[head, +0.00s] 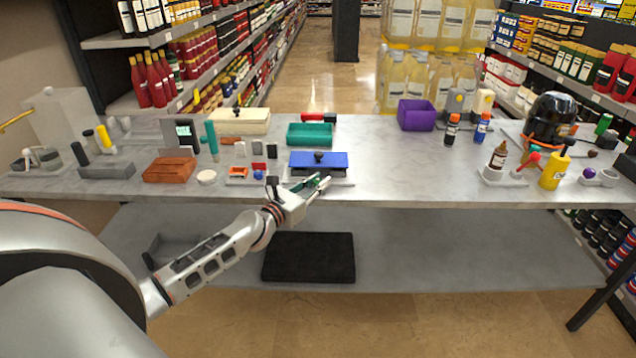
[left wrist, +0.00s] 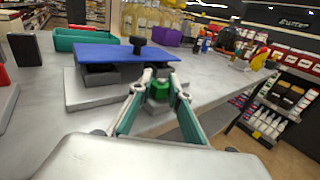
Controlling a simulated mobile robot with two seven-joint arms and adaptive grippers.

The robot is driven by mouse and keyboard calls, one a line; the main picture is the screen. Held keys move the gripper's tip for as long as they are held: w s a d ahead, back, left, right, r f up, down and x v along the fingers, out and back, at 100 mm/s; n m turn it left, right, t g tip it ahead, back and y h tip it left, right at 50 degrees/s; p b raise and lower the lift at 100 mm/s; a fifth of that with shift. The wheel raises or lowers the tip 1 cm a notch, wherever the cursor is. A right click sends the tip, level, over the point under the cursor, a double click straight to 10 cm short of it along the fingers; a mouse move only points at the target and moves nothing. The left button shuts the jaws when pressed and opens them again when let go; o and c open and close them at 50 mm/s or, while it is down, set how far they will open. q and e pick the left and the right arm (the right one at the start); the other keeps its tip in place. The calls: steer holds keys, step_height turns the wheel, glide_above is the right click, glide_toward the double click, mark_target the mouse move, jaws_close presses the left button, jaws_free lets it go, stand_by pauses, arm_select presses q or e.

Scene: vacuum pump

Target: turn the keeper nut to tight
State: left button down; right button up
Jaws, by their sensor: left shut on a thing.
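My left gripper (head: 320,184) reaches in from the left, just in front of the blue-topped fixture on the table. In the left wrist view its fingertips (left wrist: 161,80) are closed on a small green block, which I take to be the keeper nut (left wrist: 160,90). The nut sits low at the front right of the fixture, above a grey base. The fixture has a flat blue plate (left wrist: 110,52) with a black knob (left wrist: 138,45), resting on dark blocks. The fingers partly cover the nut, and its turn angle cannot be read. My right gripper is not seen.
A teal tray (head: 310,128) stands behind the fixture, with a small red and black item beyond it. A purple bin (head: 416,128) is farther right. The tabletop (head: 400,170) right of the fixture is clear.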

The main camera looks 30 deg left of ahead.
arm_select(q)
steer(key=shift+m+g+h+b, duration=0.3)
steer(key=shift+m+h+b, duration=0.45)
steer(key=shift+h, duration=0.65)
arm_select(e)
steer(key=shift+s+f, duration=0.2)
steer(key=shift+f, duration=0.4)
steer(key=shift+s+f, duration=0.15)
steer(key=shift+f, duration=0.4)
arm_select(q)
steer(key=c, duration=1.9)
jaws_free()
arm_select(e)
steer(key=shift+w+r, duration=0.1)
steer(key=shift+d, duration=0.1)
arm_select(q)
steer(key=v, duration=1.2)
